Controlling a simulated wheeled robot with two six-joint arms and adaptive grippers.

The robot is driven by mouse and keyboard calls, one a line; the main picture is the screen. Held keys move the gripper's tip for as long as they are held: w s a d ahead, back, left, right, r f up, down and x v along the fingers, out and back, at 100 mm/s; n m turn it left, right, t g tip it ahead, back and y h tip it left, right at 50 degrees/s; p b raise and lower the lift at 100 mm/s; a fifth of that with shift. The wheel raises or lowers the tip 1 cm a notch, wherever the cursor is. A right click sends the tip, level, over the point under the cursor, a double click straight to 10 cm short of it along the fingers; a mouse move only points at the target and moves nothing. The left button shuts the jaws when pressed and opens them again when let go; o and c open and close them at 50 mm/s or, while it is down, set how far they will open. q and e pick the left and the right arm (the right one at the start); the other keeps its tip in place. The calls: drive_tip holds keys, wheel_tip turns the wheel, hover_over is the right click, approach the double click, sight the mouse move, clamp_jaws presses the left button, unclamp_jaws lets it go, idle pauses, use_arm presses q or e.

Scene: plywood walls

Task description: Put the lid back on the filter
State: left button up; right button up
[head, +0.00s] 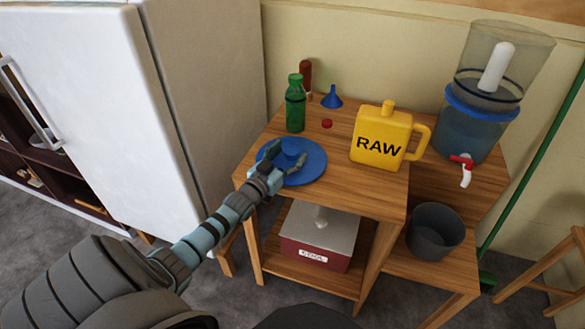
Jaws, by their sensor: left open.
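The blue round lid (311,172) lies flat on the left front of the wooden table, with a raised part near its middle. My left gripper (286,156) is open over the lid, its fingers around or beside that raised part; I cannot tell whether they touch it. The water filter (468,130) stands at the right, a clear upper vessel with a white candle inside, over a blue-rimmed lower vessel with a red and white tap. Its top is open. My right gripper is not in view.
A yellow RAW jug (378,152) stands between lid and filter. A green bottle (295,112), brown bottle (306,76), blue funnel (332,99) and red cap (327,123) are behind the lid. A dark bucket (434,232) sits lower right. A white fridge (90,90) stands left.

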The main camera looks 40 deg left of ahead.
use_arm(q)
drive_tip(key=shift+r, duration=0.15)
drive_tip(key=c, duration=1.4)
